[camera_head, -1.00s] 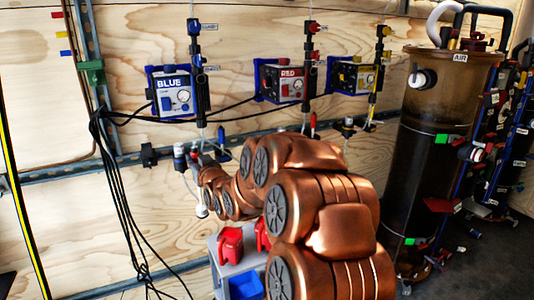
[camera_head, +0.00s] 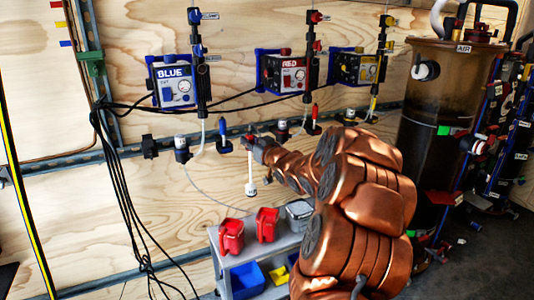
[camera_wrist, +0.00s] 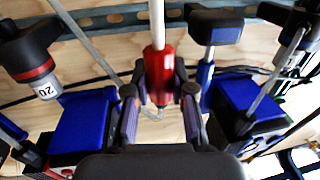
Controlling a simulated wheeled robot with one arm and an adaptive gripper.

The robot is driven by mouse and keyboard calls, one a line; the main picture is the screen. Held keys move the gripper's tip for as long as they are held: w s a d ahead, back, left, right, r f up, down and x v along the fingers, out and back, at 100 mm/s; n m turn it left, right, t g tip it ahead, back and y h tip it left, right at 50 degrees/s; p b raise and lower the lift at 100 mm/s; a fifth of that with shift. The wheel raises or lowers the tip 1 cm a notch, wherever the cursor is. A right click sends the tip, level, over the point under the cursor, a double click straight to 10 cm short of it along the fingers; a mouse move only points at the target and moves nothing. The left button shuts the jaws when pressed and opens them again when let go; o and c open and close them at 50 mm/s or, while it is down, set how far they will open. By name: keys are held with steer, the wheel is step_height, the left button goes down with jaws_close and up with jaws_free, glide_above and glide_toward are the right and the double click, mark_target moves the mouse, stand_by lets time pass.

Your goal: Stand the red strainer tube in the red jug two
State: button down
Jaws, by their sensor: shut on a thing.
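My gripper (camera_head: 250,142) is shut on the red collar of the red strainer tube (camera_wrist: 158,70). In the head view, the tube's pale shaft (camera_head: 250,168) hangs nearly upright below my gripper, with a white strainer end (camera_head: 251,190) at the bottom. Two red jugs stand on the grey cart: one at the left (camera_head: 231,237) and one to its right (camera_head: 266,225). I cannot read which one is jug two. The strainer end hangs in the air above the jugs, apart from them. The jugs are not clear in the wrist view.
The grey cart (camera_head: 221,263) also holds a grey container (camera_head: 299,214) at the right and a blue bin (camera_head: 247,280) lower down. A wall rail carries blue holders and a dark fitting (camera_head: 181,148). Black cables (camera_head: 124,200) hang at the left. The brown tank (camera_head: 433,120) stands at the right.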

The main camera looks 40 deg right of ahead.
steer(key=s+d+f+n+y+b, duration=0.1)
steer(key=s+d+f+y+b, duration=0.1)
steer(key=s+d+f, duration=0.15)
step_height(320, 180, down, 15)
steer(key=d+b, duration=0.1)
steer(key=b, duration=0.6)
steer(key=shift+w, duration=0.15)
stand_by(1.3)
steer(key=shift+d+f, duration=0.1)
steer(key=shift+f, duration=0.85)
stand_by(1.1)
steer(key=c, duration=0.9)
jaws_free()
steer(key=s, duration=1.2)
steer(key=shift+a, duration=0.4)
